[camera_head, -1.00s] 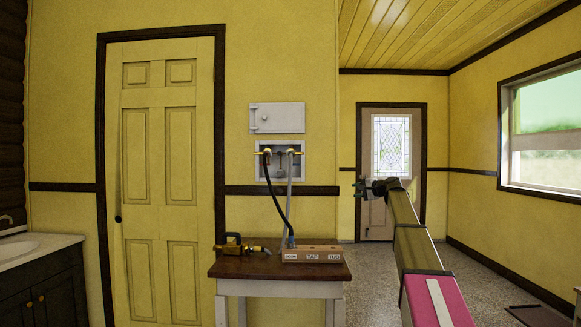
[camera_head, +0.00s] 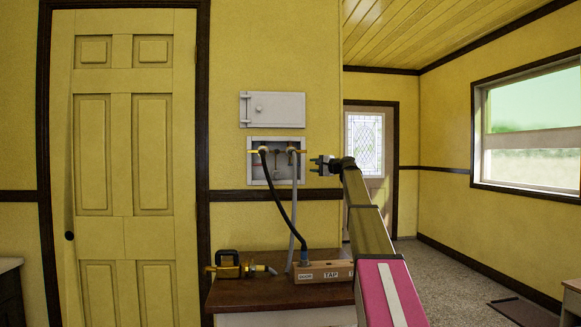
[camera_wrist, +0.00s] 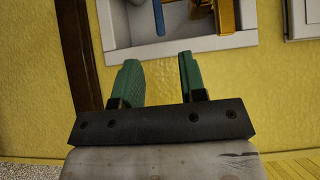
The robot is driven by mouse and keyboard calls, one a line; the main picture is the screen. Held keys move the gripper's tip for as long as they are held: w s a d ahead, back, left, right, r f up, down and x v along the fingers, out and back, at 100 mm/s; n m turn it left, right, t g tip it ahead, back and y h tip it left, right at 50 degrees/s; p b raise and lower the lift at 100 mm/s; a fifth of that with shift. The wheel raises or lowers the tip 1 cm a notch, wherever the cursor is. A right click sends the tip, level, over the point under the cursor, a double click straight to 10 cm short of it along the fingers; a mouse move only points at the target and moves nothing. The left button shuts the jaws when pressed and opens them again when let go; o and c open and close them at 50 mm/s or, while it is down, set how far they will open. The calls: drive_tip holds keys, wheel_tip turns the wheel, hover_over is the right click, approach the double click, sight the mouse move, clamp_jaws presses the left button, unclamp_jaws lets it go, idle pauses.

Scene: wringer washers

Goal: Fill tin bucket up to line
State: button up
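No tin bucket shows in either view. A white recessed wall box (camera_head: 276,172) holds valves with a black hose (camera_head: 277,195) and a grey hose (camera_head: 296,215) running down from it. In the wrist view the box (camera_wrist: 205,43) shows a blue handle (camera_wrist: 159,18) and a yellow-gold fitting (camera_wrist: 227,15). My gripper (camera_head: 314,165) is just right of the box in the head view. Its two green fingers (camera_wrist: 158,75) stand apart with nothing between them, pointing toward the box's rim. I cannot tell the exact gap to it.
A dark-topped table (camera_head: 240,295) stands below the box. On it are a brass-coloured device with a black handle (camera_head: 229,265) and a wooden block labelled TAP (camera_head: 318,271). A closed white panel (camera_head: 272,109) is above the box. Open floor (camera_head: 436,265) lies to the right.

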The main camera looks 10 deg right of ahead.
drive_tip(key=x, duration=1)
drive_tip(key=shift+w+a, duration=0.1)
drive_tip(key=shift+w, duration=0.05)
clamp_jaws()
